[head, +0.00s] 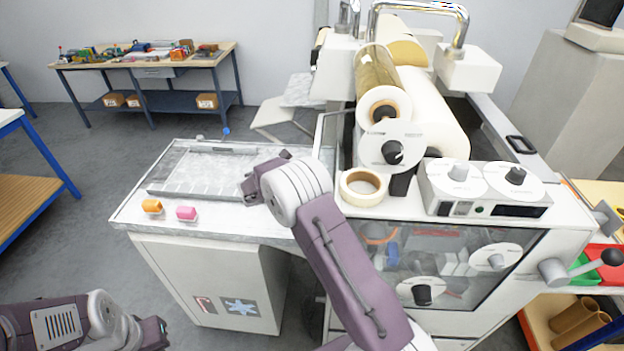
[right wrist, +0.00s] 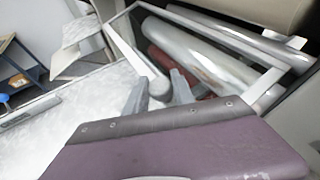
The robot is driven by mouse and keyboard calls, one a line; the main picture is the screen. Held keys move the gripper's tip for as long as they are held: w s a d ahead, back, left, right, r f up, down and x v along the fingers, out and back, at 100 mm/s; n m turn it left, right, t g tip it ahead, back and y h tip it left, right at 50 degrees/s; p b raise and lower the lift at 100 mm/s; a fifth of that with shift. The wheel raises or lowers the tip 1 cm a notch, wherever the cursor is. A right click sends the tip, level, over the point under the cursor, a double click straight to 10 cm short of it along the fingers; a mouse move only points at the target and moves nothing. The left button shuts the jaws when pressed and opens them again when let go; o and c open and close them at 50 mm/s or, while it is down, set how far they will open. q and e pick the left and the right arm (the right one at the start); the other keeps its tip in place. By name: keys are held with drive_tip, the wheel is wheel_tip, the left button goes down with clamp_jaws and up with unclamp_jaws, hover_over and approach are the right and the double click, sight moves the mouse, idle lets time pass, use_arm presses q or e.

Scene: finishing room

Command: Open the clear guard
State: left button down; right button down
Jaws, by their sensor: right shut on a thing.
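The clear guard (right wrist: 226,38) shows in the right wrist view as a pale frame around a see-through area, in front of the machine's rollers. A light bar with a rounded end (right wrist: 159,88) runs down from the frame's left side. My right gripper (right wrist: 158,84) has one finger on each side of this rounded end and is shut on it. In the head view my right arm reaches up to the machine's left side and its fingers are hidden. My left arm shows at the bottom left of the head view. Its fingers are out of view.
The laminating machine (head: 510,215) carries a tape roll (head: 362,188), film rolls (head: 445,115) and dials. A white side table (head: 135,215) holds a grey tray (head: 165,185), with an orange spool (head: 152,206) and a pink spool (head: 186,213). A workbench (head: 70,65) stands behind.

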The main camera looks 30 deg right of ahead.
drive_tip(key=r+m+y, duration=0.1)
drive_tip(key=r, duration=0.1)
drive_tip(key=d+r+y, duration=0.1)
drive_tip(key=r, duration=0.1)
drive_tip(key=r+m+t+y+p, duration=0.1)
drive_tip(key=r, duration=0.2)
drive_tip(key=shift+s+d+m, duration=0.15)
drive_tip(key=shift+s+m, duration=0.15)
drive_tip(key=shift+s, duration=0.1)
drive_tip(key=shift+s+d+r, duration=0.1)
drive_tip(key=shift+d+r, duration=0.1)
drive_tip(key=shift+r, duration=0.35)
drive_tip(key=shift+s+d+r, duration=0.1)
drive_tip(key=shift+d+r, duration=0.1)
drive_tip(key=shift+r, duration=0.3)
drive_tip(key=c, duration=1.1)
unclamp_jaws()
drive_tip(key=shift+d+f, duration=0.1)
drive_tip(key=b+v, duration=0.2)
drive_tip(key=v, duration=0.7)
